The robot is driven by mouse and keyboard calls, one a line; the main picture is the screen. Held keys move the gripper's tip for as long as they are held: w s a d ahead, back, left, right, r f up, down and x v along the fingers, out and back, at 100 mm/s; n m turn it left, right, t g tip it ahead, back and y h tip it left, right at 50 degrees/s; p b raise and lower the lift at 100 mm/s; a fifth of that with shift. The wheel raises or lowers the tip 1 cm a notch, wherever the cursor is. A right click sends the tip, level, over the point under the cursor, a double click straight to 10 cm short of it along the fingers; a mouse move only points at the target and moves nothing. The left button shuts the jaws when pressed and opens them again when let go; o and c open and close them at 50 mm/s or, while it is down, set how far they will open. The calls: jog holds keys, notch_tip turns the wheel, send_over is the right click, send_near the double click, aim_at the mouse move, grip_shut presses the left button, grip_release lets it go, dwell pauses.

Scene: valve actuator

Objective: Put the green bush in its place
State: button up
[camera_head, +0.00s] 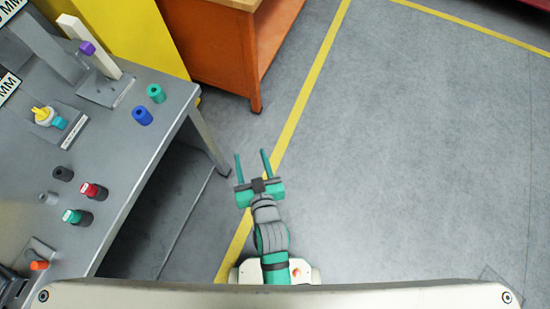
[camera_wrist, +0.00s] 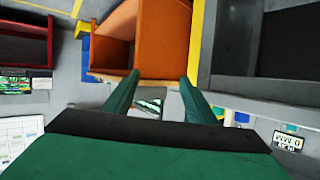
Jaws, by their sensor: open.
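A green bush (camera_head: 156,93), a short hollow cylinder, stands upright near the right edge of the grey table (camera_head: 172,82). A blue bush (camera_head: 142,115) stands just in front of it. A purple piece (camera_head: 87,48) sits on an upright post fixture (camera_head: 108,88) at the back of the table. I cannot tell which spot is the green bush's place. My gripper (camera_head: 252,153) is open and empty, right of the table and over the floor, well apart from the bush. In the wrist view the open fingers (camera_wrist: 159,78) show with nothing between them.
A yellow and teal valve part (camera_head: 48,118) sits on a plate. Red-capped (camera_head: 92,190) and green-capped (camera_head: 73,216) pieces stand nearer, beside a dark cylinder (camera_head: 63,173). An orange cabinet (camera_head: 215,45) stands behind. The floor (camera_head: 400,150) to the right is clear.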

jog(key=s+d+r+m+t+h, duration=0.1)
jog(key=s+d+r+h, duration=0.1)
jog(key=s, duration=0.7)
jog(key=s+d+r+m+h, duration=0.1)
jog(key=s+d+r, duration=0.1)
jog(key=s+d, duration=0.3)
jog(key=s, duration=0.4)
jog(key=shift+d+r+t+h, duration=0.15)
jog(key=shift+r+t+h, duration=0.05)
jog(key=shift+t+h, duration=0.2)
jog(key=shift+o, duration=0.3)
jog(key=shift+s+r, duration=0.3)
jog(key=shift+s, duration=0.1)
